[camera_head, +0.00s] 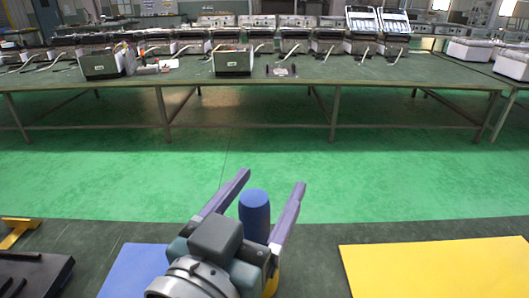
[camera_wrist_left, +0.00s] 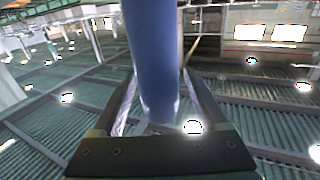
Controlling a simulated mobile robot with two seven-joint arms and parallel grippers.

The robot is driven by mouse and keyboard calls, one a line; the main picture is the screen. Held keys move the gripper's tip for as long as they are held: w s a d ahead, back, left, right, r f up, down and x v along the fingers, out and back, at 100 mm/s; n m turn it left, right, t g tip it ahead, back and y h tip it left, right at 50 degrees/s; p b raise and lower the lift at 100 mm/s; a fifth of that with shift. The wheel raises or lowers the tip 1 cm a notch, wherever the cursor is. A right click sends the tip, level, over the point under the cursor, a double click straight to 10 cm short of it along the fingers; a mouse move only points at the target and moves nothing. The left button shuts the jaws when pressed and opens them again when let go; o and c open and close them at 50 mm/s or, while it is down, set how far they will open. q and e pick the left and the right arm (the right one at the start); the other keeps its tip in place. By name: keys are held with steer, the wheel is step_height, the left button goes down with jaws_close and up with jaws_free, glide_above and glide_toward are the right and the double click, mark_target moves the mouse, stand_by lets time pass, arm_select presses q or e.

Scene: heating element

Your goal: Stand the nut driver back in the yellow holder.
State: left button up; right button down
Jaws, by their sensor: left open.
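The nut driver's blue handle (camera_head: 254,212) stands upright between the spread fingers of my left gripper (camera_head: 271,180). The gripper is open, with a finger on each side of the handle. In the left wrist view the blue handle (camera_wrist_left: 152,60) also shows between the two fingers; whether either touches it I cannot tell. A small yellow part (camera_head: 271,286) shows low beside the gripper, below the handle; it looks like the yellow holder, mostly hidden by my gripper. The driver's shaft and lower end are hidden. My right gripper is not in view.
On the dark near table, a blue mat (camera_head: 130,272) lies left and a yellow mat (camera_head: 435,268) right. A black object (camera_head: 35,272) and a yellow piece (camera_head: 18,232) are at the far left. Beyond the green floor stands a long bench (camera_head: 190,76) with several devices.

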arm_select(q)
steer(key=v, duration=0.9)
steer(key=shift+s+a+r+p, duration=0.1)
steer(key=shift+s+a+p, duration=0.05)
steer(key=shift+s+p, duration=0.25)
